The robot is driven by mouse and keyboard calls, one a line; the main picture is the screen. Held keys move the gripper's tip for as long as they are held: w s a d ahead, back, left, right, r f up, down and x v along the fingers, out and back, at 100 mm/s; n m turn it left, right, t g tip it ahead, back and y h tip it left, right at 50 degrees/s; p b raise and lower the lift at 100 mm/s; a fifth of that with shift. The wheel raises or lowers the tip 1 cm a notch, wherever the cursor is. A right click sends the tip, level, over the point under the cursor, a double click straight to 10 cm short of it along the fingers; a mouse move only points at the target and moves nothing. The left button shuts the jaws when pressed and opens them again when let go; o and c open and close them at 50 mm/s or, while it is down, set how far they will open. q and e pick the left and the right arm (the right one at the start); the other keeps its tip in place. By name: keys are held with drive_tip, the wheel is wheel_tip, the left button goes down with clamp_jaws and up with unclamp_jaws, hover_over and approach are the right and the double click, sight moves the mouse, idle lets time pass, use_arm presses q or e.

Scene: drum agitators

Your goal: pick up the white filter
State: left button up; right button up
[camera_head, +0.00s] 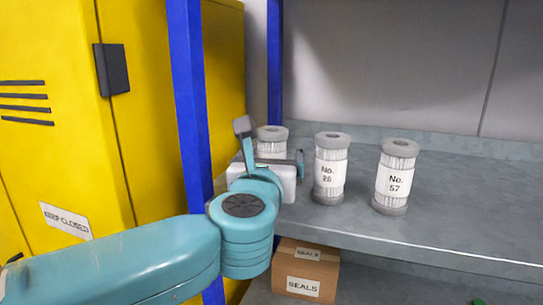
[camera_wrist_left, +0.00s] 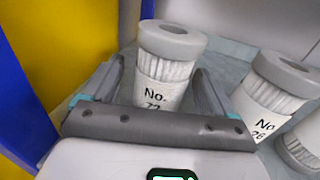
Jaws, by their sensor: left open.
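Three white filters with grey end caps stand upright in a row on the grey shelf (camera_head: 455,210). The left filter (camera_head: 272,140) is mostly hidden behind my left gripper (camera_head: 272,145) in the head view. In the left wrist view this filter (camera_wrist_left: 167,65), labelled "No. 72" as far as I can read, stands between the two open fingers of the gripper (camera_wrist_left: 165,88). The middle filter (camera_head: 330,168) reads "No. 26", and the right filter (camera_head: 396,177) reads "No. 57". My right gripper is not in view.
A blue post (camera_head: 188,95) rises left of the shelf, beside a yellow cabinet (camera_head: 60,130). The "No. 26" filter (camera_wrist_left: 270,97) is close to the gripper's right finger. A cardboard box (camera_head: 305,270) labelled "SEALS" sits below. The shelf's right side is clear.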

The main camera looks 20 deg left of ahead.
use_arm(q)
drive_tip(key=shift+s, duration=0.1)
drive_tip(key=c, duration=0.5)
drive_tip(key=shift+w+d, duration=0.15)
drive_tip(key=shift+w, duration=0.05)
drive_tip(key=c, duration=0.6)
drive_tip(key=shift+o, duration=0.2)
drive_tip(key=shift+s, duration=0.15)
